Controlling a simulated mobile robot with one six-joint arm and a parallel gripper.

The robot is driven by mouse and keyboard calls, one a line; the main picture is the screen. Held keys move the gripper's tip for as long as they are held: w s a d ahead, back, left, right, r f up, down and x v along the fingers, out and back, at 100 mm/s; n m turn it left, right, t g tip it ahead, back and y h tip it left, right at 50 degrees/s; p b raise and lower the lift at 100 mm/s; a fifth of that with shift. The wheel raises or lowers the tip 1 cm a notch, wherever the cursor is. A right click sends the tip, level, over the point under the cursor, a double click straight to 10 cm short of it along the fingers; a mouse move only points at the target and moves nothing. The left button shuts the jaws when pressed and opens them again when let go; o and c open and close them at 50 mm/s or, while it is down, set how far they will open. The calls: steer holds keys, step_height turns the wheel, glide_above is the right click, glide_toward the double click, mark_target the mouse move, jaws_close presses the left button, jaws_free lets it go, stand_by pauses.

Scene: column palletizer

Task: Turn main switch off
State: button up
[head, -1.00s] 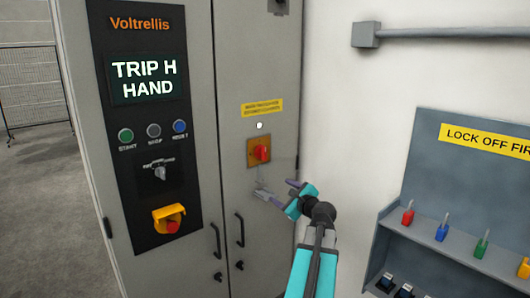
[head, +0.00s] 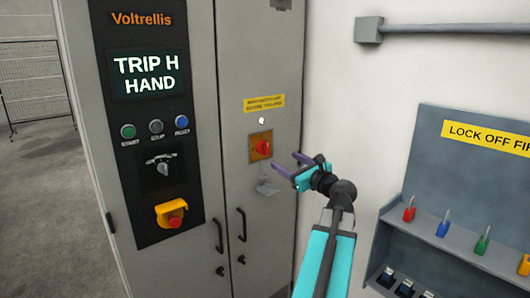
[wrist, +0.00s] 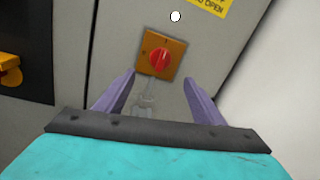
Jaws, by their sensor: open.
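The main switch is a red rotary knob (head: 264,147) on a yellow-orange plate (head: 253,154), on the grey cabinet's right door. In the wrist view the red knob (wrist: 159,59) is ahead, above and between my fingers, its grip close to upright with a slight tilt. My gripper (head: 287,164) is open and empty, just right of and a little below the switch in the head view. Its purple fingers appear apart from the knob. A pale hanging tag or hasp (head: 267,187) is below the plate, partly seen between the fingers in the wrist view.
A white lamp (head: 261,120) and yellow label (head: 264,103) are above the switch. The left panel has buttons, a selector (head: 160,166) and a red emergency stop (head: 174,221). Door handles (head: 241,224) stick out below. A lockout shelf (head: 455,240) is at right.

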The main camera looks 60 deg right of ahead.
mark_target(266, 150)
steer(key=p+x, duration=0.3)
steer(key=x, duration=1)
steer(key=shift+w+d, duration=0.15)
steer(key=shift+w, duration=0.1)
steer(key=shift+c, duration=0.5)
steer(key=c, duration=1)
steer(key=shift+o, duration=0.2)
steer(key=shift+s+f, duration=0.1)
steer(key=shift+f, duration=0.05)
